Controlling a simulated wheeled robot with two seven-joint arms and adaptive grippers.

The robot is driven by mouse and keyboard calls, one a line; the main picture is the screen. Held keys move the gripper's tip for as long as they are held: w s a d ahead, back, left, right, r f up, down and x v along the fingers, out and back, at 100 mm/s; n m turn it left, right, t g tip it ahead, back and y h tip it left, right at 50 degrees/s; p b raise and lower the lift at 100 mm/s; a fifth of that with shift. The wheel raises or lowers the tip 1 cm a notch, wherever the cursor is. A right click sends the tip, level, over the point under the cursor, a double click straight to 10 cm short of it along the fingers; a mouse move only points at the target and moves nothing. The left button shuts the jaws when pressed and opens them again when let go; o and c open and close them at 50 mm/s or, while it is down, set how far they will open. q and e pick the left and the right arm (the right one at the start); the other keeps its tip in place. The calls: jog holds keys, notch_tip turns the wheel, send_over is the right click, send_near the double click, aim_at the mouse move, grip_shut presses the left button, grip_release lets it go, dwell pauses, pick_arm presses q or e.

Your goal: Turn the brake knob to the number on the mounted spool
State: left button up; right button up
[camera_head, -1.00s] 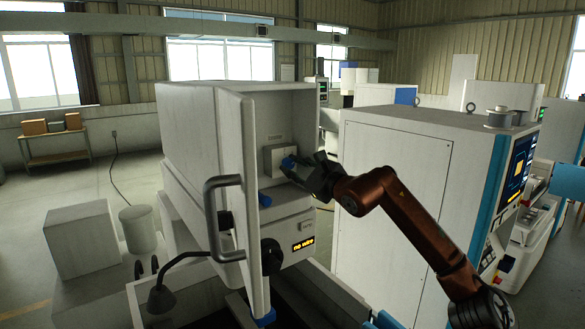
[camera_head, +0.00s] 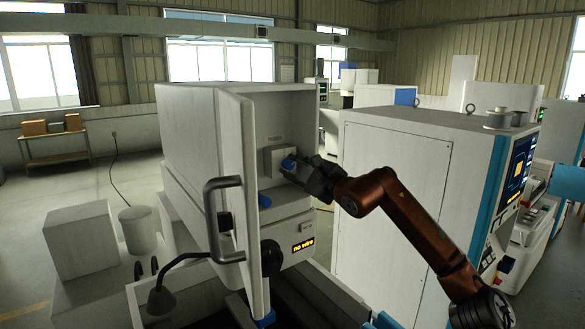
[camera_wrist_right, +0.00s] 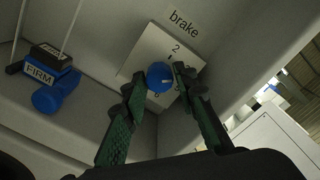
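The blue brake knob (camera_wrist_right: 158,77) sits on a pale plate (camera_wrist_right: 140,62) under a "brake" label (camera_wrist_right: 184,23) in the right wrist view. In the head view the knob (camera_head: 288,163) is inside the open machine compartment. My right gripper (camera_wrist_right: 160,82) has its dark green fingers on either side of the knob, seemingly with small gaps. It also shows in the head view (camera_head: 300,170). No mounted spool can be made out. My left gripper is not in view.
The machine's open door (camera_head: 238,170) with a grey handle stands left of the compartment. A display (camera_head: 303,246) reads "no wire". A blue part with a "FIRM" tag (camera_wrist_right: 40,73) lies left of the knob. A tall cabinet (camera_head: 395,150) stands close on the right.

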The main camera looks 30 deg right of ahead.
jog(key=o, duration=0.3)
jog(key=shift+s, duration=0.2)
jog(key=s, duration=1.1)
jog(key=shift+s+d, duration=0.25)
jog(key=shift+d, duration=0.2)
